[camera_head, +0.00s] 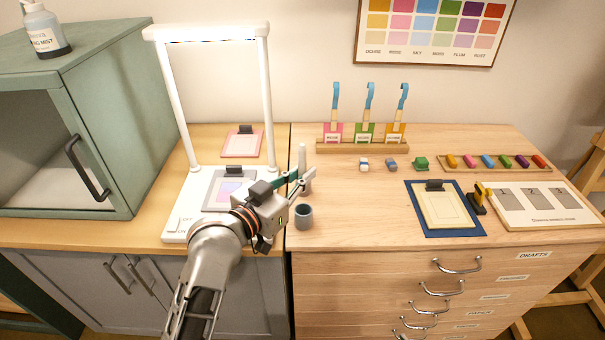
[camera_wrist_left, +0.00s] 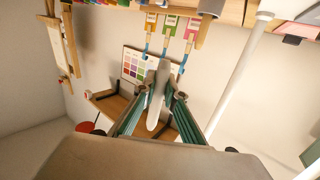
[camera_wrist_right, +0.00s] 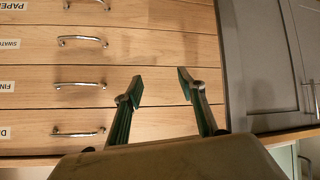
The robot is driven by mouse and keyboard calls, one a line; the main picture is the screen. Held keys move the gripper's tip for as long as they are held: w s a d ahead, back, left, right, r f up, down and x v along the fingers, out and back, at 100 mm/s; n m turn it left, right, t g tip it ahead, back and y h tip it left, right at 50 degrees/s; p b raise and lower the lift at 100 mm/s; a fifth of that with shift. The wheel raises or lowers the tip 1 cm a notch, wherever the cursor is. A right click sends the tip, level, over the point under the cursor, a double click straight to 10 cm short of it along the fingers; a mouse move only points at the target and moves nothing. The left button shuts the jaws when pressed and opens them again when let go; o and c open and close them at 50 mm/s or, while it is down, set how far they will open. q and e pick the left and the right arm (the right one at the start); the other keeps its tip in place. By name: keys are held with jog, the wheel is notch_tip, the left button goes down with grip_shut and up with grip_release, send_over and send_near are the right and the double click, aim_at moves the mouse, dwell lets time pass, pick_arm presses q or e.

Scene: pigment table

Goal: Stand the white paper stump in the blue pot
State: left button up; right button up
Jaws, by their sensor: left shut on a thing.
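My left gripper (camera_head: 300,181) is shut on the white paper stump (camera_head: 302,157), which stands roughly upright with its upper part above the fingers. The stump also shows between the fingers in the left wrist view (camera_wrist_left: 158,92). A blue-grey pot (camera_head: 304,216) stands on the table just in front of the gripper, its mouth open. A second greyish pot-like thing (camera_head: 308,187) is partly hidden behind the fingers; whether the stump's lower end touches it I cannot tell. My right gripper (camera_wrist_right: 160,88) is open and empty in the right wrist view, before the drawer fronts.
A white frame stand (camera_head: 178,215) is left of the gripper. A wooden rack (camera_head: 362,147) with several blue-handled tools is behind. Small blocks (camera_head: 364,164) and a blue mat (camera_head: 470,231) with a cream sheet lie to the right. Table between pot and mat is clear.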

pick_arm(q)
jog(key=shift+w+d, duration=0.2)
jog(key=shift+w, duration=0.1)
jog(key=shift+f, duration=0.35)
jog(key=shift+s+f, duration=0.1)
jog(key=shift+f, duration=0.5)
send_over(303, 208)
jog(key=s, duration=0.2)
jog(key=shift+f, duration=2.1)
jog(key=shift+w+d+f+b, duration=0.1)
jog(key=shift+f+b, duration=0.6)
jog(key=shift+f, duration=0.25)
jog(key=shift+f+b, duration=0.4)
jog(key=shift+f, duration=0.45)
jog(key=shift+f+b, duration=0.5)
jog(key=shift+f, duration=0.2)
pick_arm(e)
jog(key=a, duration=0.1)
jog(key=w+a+y, duration=0.1)
jog(key=shift+w+a+f, duration=0.15)
jog(key=shift+a+f, duration=0.05)
jog(key=shift+a, duration=0.1)
